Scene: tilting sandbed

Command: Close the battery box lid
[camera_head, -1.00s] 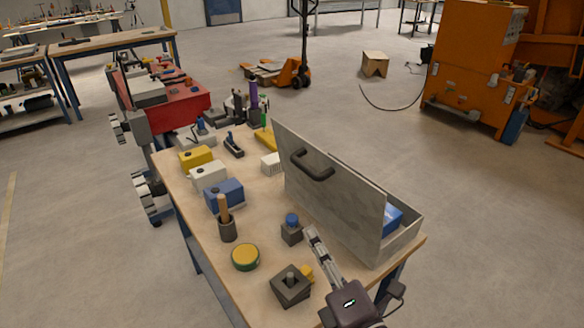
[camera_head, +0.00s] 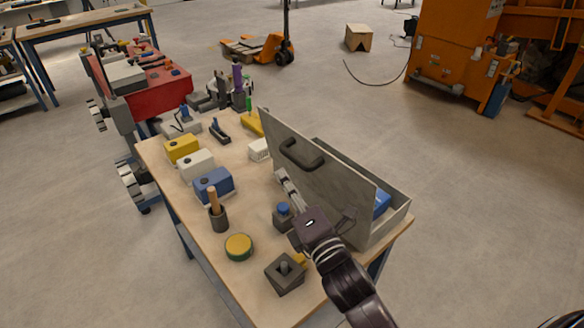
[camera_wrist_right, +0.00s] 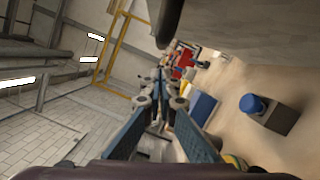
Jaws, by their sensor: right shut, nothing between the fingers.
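The grey battery box (camera_head: 396,222) stands at the right end of the workbench with a blue battery (camera_head: 382,203) partly visible inside. Its flat grey lid (camera_head: 335,186) stands up, nearly vertical, along the box's left side. A dark curved handle (camera_head: 302,156) is on the lid's left face. My right gripper (camera_head: 282,177) is shut and empty on the left side of the lid, just below the handle. Whether it touches the lid cannot be told. Its fingers also show in the right wrist view (camera_wrist_right: 160,88), with a dark edge above them. My left gripper is out of view.
A block with a blue knob (camera_head: 283,215) stands close to my right gripper. Blue, white and yellow boxes (camera_head: 213,184), a tool cup (camera_head: 218,216), a round yellow-topped tin (camera_head: 238,247) and a dark square block (camera_head: 285,275) crowd the workbench (camera_head: 255,300).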

